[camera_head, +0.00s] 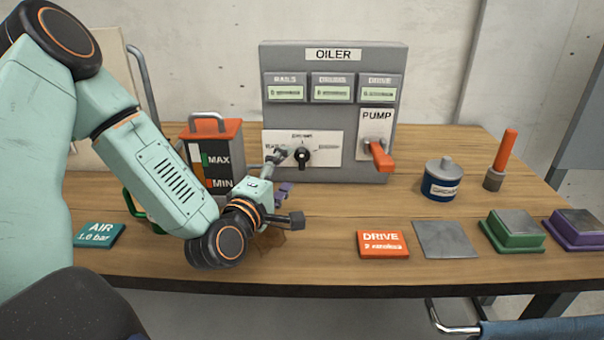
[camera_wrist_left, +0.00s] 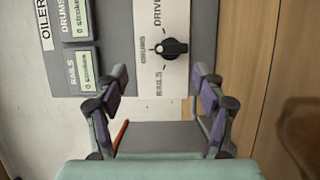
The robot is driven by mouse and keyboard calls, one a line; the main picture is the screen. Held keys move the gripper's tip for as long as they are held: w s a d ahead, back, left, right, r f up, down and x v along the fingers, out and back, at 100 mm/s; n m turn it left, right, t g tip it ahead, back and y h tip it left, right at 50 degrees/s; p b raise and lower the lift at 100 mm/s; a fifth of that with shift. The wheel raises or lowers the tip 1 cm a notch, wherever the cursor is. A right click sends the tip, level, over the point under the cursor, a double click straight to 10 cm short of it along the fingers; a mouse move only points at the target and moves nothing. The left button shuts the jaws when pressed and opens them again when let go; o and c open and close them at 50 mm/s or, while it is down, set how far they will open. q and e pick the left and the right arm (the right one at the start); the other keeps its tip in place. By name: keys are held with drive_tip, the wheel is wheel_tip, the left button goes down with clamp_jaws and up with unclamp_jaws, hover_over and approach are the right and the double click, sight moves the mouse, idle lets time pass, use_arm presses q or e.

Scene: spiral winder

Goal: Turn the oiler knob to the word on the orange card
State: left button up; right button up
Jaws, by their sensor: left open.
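The grey oiler (camera_head: 334,54) stands at the back of the table. Its black knob (camera_head: 302,156) sits on a white plate labelled RAILS, DRUMS and DRIVE. In the left wrist view the knob (camera_wrist_left: 172,49) has its white mark towards DRUMS. The orange card (camera_head: 383,244) lies flat near the table's front and reads DRIVE, with a smaller line below. My left gripper (camera_head: 284,189) is open in front of the plate, apart from the knob. In the left wrist view its fingers (camera_wrist_left: 161,88) are spread, with the knob ahead between their lines. My right gripper is out of view.
The orange-handled pump lever (camera_head: 381,156) juts out right of the knob. An orange-topped can (camera_head: 211,155) stands left. A blue pot (camera_head: 442,181), grey plate (camera_head: 447,240), green block (camera_head: 511,231) and purple block (camera_head: 574,232) are at right. A teal AIR card (camera_head: 100,235) lies left.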

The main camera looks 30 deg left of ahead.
sight(300, 162)
use_arm(q)
drive_tip(key=shift+s+f+b, duration=0.1)
drive_tip(key=shift+f+b, duration=0.25)
drive_tip(key=shift+f, duration=0.5)
drive_tip(key=shift+a+f, duration=0.1)
drive_tip(key=w, duration=0.2)
drive_tip(key=w+b, duration=0.1)
drive_tip(key=w, duration=0.2)
drive_tip(key=w+a+b, duration=0.1)
drive_tip(key=w, duration=0.1)
drive_tip(key=shift+w, duration=0.4)
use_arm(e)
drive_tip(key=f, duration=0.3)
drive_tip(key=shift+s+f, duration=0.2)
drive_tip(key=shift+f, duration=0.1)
use_arm(q)
drive_tip(key=shift+c, duration=0.3)
